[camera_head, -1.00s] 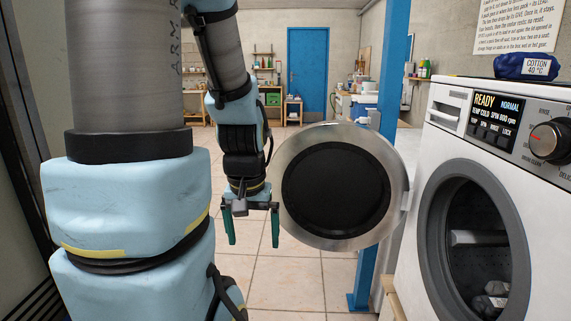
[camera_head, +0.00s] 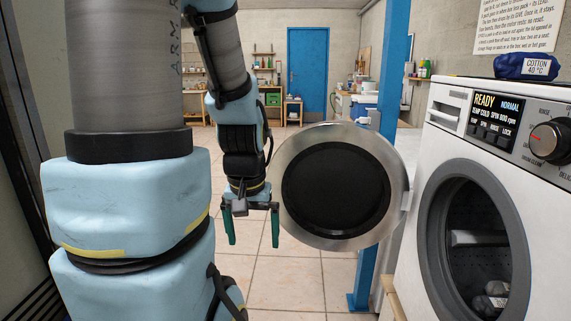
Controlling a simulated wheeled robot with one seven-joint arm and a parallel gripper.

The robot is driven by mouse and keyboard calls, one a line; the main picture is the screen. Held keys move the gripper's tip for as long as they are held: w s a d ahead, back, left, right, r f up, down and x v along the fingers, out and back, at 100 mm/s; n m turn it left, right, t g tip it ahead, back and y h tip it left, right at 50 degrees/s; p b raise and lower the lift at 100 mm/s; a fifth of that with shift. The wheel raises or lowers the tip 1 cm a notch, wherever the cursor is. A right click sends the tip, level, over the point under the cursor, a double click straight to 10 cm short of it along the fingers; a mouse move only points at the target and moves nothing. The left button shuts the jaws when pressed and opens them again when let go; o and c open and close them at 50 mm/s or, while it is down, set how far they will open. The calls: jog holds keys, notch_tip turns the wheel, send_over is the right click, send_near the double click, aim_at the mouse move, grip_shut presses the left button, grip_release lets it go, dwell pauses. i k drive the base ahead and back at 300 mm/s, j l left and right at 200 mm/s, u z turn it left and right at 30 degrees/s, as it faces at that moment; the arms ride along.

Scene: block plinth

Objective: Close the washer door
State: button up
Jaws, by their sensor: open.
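The washer (camera_head: 411,219) stands at the right with a dark grey ring around its drum opening (camera_head: 480,215). Its round door (camera_head: 290,213), a silver rim with a black centre, stands wide open, hinged at the left side of the opening. Some light items show dimly inside the drum. My gripper (camera_head: 252,240) hangs pointing down just left of the door's left edge. Its two green fingers are apart with nothing between them. The right finger looks close to the rim; I cannot tell whether it touches.
A blue post (camera_head: 362,270) stands behind the door. A blue cloth bundle (camera_head: 524,66) labelled COTTON lies on the washer top. Shelves and a blue door (camera_head: 307,75) are at the back. The tiled floor (camera_head: 285,285) below the gripper is clear.

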aim_at(339, 187)
jog(key=i+u, duration=0.15)
jog(key=i, duration=0.75)
jog(key=i+j, duration=0.1)
jog(key=i, duration=0.85)
jog(key=i+z, duration=0.1)
jog(key=i, duration=0.8)
jog(key=i+j+z, duration=0.15)
jog(key=i+z, duration=0.3)
jog(key=i+j+z, duration=0.9)
jog(key=k+l, duration=0.05)
jog(key=l, duration=0.05)
